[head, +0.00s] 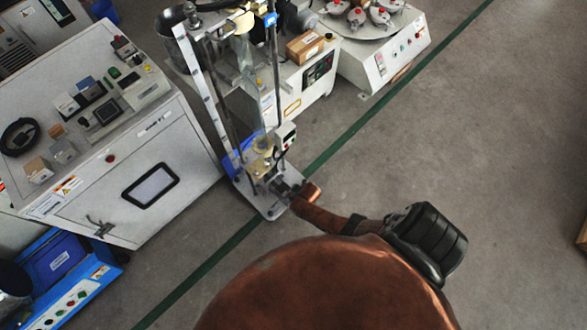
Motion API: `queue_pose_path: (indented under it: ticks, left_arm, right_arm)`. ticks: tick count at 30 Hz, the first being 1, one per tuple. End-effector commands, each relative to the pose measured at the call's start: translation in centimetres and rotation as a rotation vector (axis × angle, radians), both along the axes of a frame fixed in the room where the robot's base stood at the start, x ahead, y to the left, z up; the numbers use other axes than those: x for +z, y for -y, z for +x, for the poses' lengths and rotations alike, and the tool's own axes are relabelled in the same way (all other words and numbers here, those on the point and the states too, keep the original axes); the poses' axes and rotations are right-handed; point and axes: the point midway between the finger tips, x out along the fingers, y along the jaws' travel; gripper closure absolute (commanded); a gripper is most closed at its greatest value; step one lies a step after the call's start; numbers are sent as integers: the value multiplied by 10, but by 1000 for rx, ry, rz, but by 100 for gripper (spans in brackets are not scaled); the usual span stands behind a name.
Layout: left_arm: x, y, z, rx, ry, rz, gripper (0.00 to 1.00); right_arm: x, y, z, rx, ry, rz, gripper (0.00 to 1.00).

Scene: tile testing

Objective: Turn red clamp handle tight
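A tall test stand with upright metal rods (227,110) rises from a grey base plate (269,212) in the middle of the head view. I cannot make out a red clamp handle on it; it may be hidden or too small. My copper-coloured arm with a black joint comes in from the right and ends at the base of the stand. My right gripper (284,188) appears as a small dark shape over the base plate. Its fingers are too small and merged with the stand to tell whether they are open or touching something. My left gripper is not in view.
A white control cabinet (180,190) stands at the left, with a blue machine (75,285) below it. Another white machine (300,88) carries a cardboard box (305,47) behind the stand. A turntable machine (375,50) is farther right.

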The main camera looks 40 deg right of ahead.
Motion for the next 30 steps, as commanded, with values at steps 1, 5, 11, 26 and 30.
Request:
queue_pose_path:
  ticks: [1,5,11,26,30]
  left_arm:
    - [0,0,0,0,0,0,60]
    - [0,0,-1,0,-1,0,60]
    - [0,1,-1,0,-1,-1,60]
    - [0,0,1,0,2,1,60]
    - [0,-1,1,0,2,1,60]
  right_arm:
    - [0,-1,0,-3,0,2,100]
    - [0,-1,0,-4,0,3,100]
    - [0,-1,0,-4,1,3,92]
    - [0,0,0,-3,0,1,75]
    - [3,0,-2,-4,1,2,75]
